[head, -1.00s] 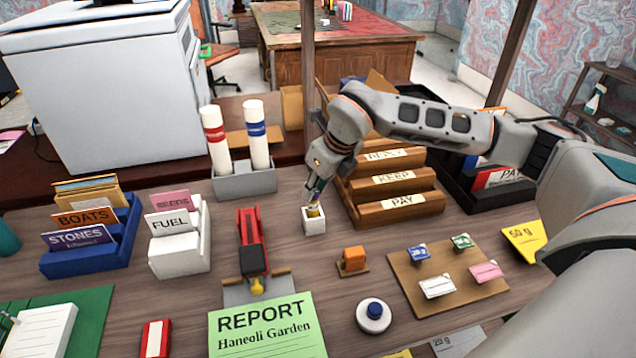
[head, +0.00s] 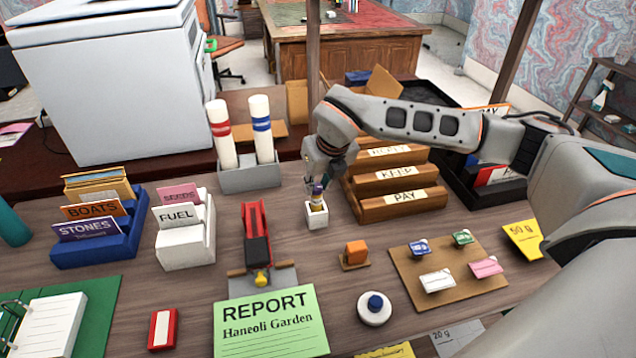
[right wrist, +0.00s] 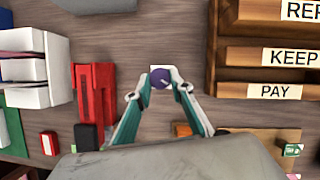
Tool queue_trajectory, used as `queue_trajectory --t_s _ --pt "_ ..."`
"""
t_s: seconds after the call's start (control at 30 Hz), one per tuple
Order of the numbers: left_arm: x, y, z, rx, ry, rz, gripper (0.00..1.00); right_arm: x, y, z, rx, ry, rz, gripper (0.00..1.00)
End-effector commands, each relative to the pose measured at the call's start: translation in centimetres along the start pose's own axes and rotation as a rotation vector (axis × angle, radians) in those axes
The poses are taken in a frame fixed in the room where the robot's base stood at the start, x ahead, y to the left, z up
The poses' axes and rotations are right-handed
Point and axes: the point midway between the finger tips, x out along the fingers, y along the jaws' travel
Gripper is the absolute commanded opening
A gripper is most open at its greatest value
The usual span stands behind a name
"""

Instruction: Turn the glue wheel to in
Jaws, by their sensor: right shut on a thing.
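A glue stick with a yellow body (head: 317,206) stands upright in a small white holder (head: 317,218) in front of the letter rack. A purple round wheel (right wrist: 160,79) tops it and also shows in the head view (head: 317,191). My right gripper (head: 319,182) comes down on it from above and is shut on the wheel, with one teal finger on each side in the right wrist view (right wrist: 158,86). Any marking on the wheel is too small to read. My left gripper is in neither view.
The wooden letter rack (head: 405,200) stands close to the right of the holder. A red stapler-like tool (head: 256,230) lies to its left, and an orange block (head: 356,252) sits in front. Two white tubes (head: 262,130) stand behind left. Bare desk surrounds the holder.

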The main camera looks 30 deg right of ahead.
Motion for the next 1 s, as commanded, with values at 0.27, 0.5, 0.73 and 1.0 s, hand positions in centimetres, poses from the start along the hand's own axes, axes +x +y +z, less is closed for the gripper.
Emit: queue_trajectory --t_s 0.27,0.5,0.73,1.0 --pt "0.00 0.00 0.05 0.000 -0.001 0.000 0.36 0.11 -0.05 -0.13 0.000 0.004 -0.001 0.00" --pt "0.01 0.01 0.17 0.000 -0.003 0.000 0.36 0.12 -0.06 -0.14 0.000 0.004 -0.001 0.00" --pt "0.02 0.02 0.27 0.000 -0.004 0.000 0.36 0.12 -0.06 -0.15 0.000 0.004 -0.001 0.00" --pt "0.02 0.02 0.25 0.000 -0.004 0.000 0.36 0.07 -0.04 -0.08 0.000 0.002 -0.001 0.39"
